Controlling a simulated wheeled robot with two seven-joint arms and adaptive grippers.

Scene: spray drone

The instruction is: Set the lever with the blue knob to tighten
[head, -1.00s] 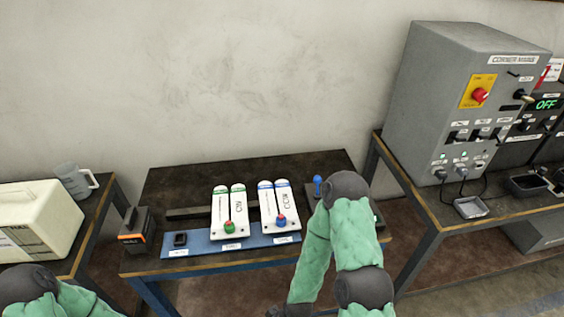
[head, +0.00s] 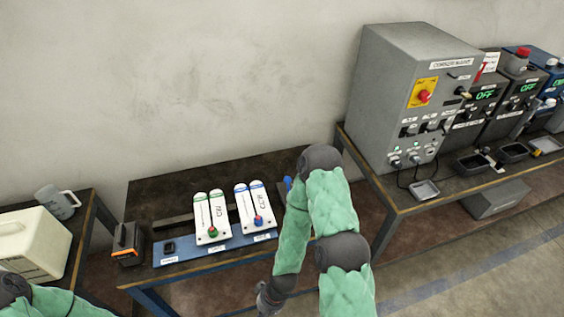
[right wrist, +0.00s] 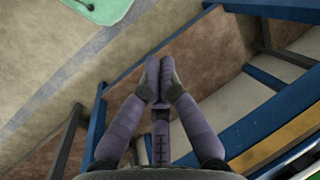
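A small blue knob (head: 288,183) stands at the right end of the middle table, partly hidden by my right arm; its lever's setting and markings are hidden. My right gripper (head: 268,301) hangs low at the bottom of the head view, in front of the table and apart from the knob. In the right wrist view its purple fingers (right wrist: 159,78) meet at the tips, with nothing seen between them, over the floor and blue table frame. Part of my left arm shows at lower left; its gripper is out of view.
A black-and-orange box (head: 127,243) stands left. A grey control cabinet (head: 385,100) stands on the right table.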

